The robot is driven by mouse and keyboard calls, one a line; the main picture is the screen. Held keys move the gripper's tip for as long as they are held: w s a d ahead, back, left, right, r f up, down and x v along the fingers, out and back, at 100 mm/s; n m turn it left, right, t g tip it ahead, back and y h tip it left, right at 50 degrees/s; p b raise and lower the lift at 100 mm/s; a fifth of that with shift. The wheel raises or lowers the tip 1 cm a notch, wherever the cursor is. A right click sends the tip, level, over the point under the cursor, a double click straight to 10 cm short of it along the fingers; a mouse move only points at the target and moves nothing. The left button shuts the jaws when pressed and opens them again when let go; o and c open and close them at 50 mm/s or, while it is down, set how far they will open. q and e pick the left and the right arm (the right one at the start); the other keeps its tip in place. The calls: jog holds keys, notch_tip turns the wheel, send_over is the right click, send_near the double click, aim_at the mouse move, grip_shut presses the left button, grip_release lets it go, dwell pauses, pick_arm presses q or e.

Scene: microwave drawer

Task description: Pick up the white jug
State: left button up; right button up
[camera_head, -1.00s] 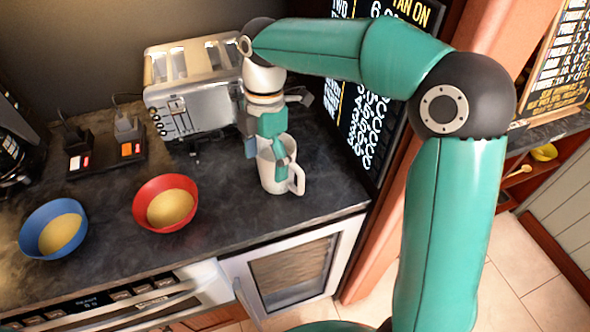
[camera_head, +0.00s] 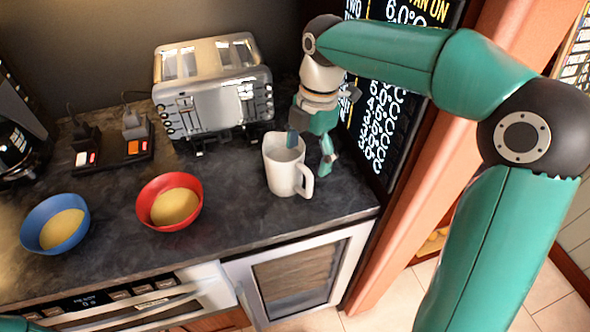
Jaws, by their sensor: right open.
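The white jug (camera_head: 281,174) stands upright on the dark counter, right of the red bowl, with its handle to the right. My right gripper (camera_head: 311,146) comes down from above at the jug's right side and is open. One fingertip shows at the jug's rim, and the other hangs to the right, close to the handle. I cannot tell whether either finger touches the jug. My left gripper is not in view.
A silver toaster (camera_head: 212,86) stands behind and left of the jug. A red bowl (camera_head: 152,205) and a blue bowl (camera_head: 40,236) sit to the left. A dark menu board (camera_head: 376,130) rises close on the right. The counter's front edge (camera_head: 230,258) is nearby.

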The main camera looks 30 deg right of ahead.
aim_at(305, 167)
jog(key=shift+w+a+f+p, duration=0.15)
jog(key=shift+f+p, duration=0.1)
jog(key=shift+f, duration=1.2)
jog(key=shift+w+a+f+p, duration=0.1)
jog(key=shift+f+p, duration=0.15)
jog(key=shift+f, duration=1.2)
grip_shut()
